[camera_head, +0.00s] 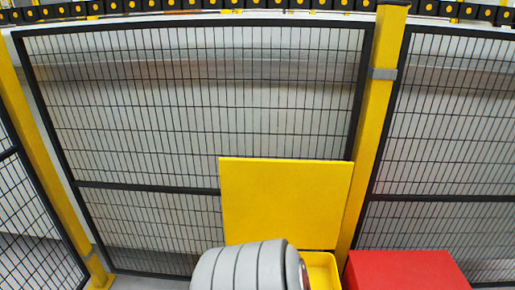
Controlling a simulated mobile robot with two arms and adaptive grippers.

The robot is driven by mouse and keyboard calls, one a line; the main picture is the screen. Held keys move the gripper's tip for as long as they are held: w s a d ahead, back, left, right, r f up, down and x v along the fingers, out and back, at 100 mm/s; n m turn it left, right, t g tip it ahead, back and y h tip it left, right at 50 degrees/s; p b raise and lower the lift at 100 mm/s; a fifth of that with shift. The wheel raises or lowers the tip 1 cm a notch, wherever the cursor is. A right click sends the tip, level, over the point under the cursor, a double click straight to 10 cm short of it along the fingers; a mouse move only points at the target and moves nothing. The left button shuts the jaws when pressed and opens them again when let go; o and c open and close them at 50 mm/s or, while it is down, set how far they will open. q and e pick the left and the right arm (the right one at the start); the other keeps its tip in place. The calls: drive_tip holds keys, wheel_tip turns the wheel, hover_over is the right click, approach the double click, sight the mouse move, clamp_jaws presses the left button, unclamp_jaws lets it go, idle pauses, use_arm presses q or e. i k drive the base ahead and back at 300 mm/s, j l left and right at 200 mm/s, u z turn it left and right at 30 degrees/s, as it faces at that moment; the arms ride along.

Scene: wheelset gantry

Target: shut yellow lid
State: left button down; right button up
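The yellow lid (285,200) stands open and upright, a flat square panel in the lower middle of the head view. Below it, part of a yellow box (322,270) shows at the bottom edge. A grey rounded segmented part, which looks like one of my arm links, is in front of the lid's lower left and hides part of the box. Neither of my grippers can be made out in this view.
A red box or lid (405,270) is just right of the yellow box. Black wire mesh fence panels (190,100) stand behind, with a yellow post (372,120) close behind the lid's right side. Another yellow post (45,150) is at the left.

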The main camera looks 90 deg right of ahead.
sight(303, 202)
drive_tip(key=z, duration=1)
drive_tip(key=j+z, duration=0.1)
drive_tip(key=z, duration=0.9)
drive_tip(key=k+z, duration=0.1)
drive_tip(key=z, duration=0.9)
